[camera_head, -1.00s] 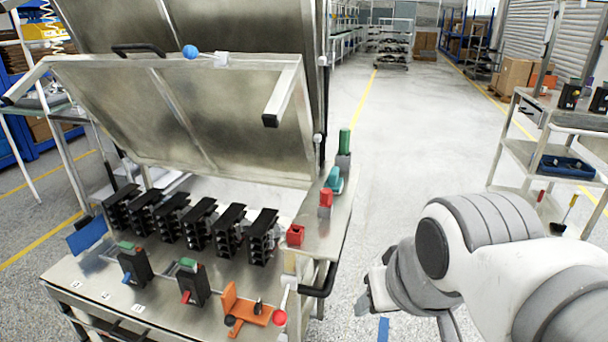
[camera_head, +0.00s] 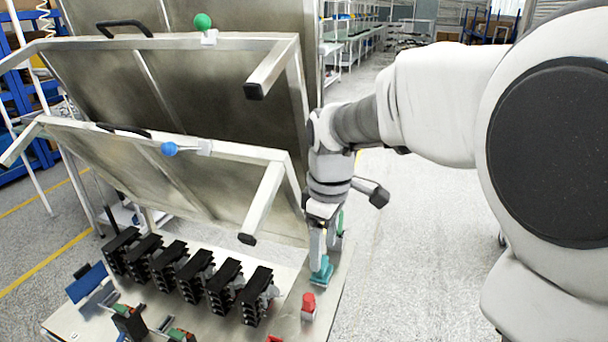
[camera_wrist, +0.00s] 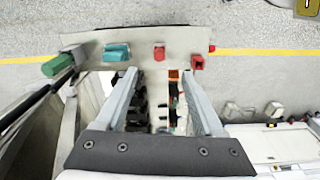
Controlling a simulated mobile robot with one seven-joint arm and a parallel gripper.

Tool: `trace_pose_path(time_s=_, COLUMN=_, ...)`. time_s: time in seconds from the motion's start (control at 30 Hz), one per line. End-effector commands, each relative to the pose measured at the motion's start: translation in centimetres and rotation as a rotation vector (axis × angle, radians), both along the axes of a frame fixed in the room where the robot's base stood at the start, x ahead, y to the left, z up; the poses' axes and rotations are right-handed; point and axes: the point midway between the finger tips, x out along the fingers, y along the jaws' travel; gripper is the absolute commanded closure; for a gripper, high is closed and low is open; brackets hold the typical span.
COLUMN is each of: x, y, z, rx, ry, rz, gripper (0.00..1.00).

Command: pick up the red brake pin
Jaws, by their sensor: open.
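The red brake pin (camera_head: 308,303) stands upright in a grey base on the metal ledge at the right of the bench. In the wrist view the red pin (camera_wrist: 159,52) lies beyond and between the fingertips, apart from them. My gripper (camera_head: 322,248) is above the ledge, close to a teal piece (camera_head: 321,271), and hides part of the ledge behind it. In the wrist view my gripper (camera_wrist: 159,78) is open with nothing between its fingers.
A green cylinder (camera_wrist: 57,65) and a red block (camera_wrist: 197,62) flank the teal piece and the pin on the ledge (camera_wrist: 138,45). Two tilted metal lids carry a blue ball (camera_head: 169,149) and a green ball (camera_head: 202,21). Several black breakers (camera_head: 256,297) line the bench.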

Motion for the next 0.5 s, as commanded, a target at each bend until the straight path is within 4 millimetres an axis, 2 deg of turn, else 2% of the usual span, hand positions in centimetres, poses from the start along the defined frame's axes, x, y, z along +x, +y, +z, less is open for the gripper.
trace_pose_path(time_s=0.03, x=0.6, y=0.6, z=0.7, rx=-0.010, ry=0.018, rz=0.042, gripper=0.30)
trace_pose_path(time_s=0.27, x=1.6, y=1.7, z=-0.3, rx=-0.028, ry=0.048, rz=0.132, gripper=0.30)
trace_pose_path(time_s=0.37, x=1.5, y=1.8, z=-1.8, rx=-0.029, ry=0.051, rz=0.137, gripper=0.30)
trace_pose_path(time_s=0.5, x=1.5, y=1.7, z=-4.9, rx=-0.030, ry=0.053, rz=0.134, gripper=0.30)
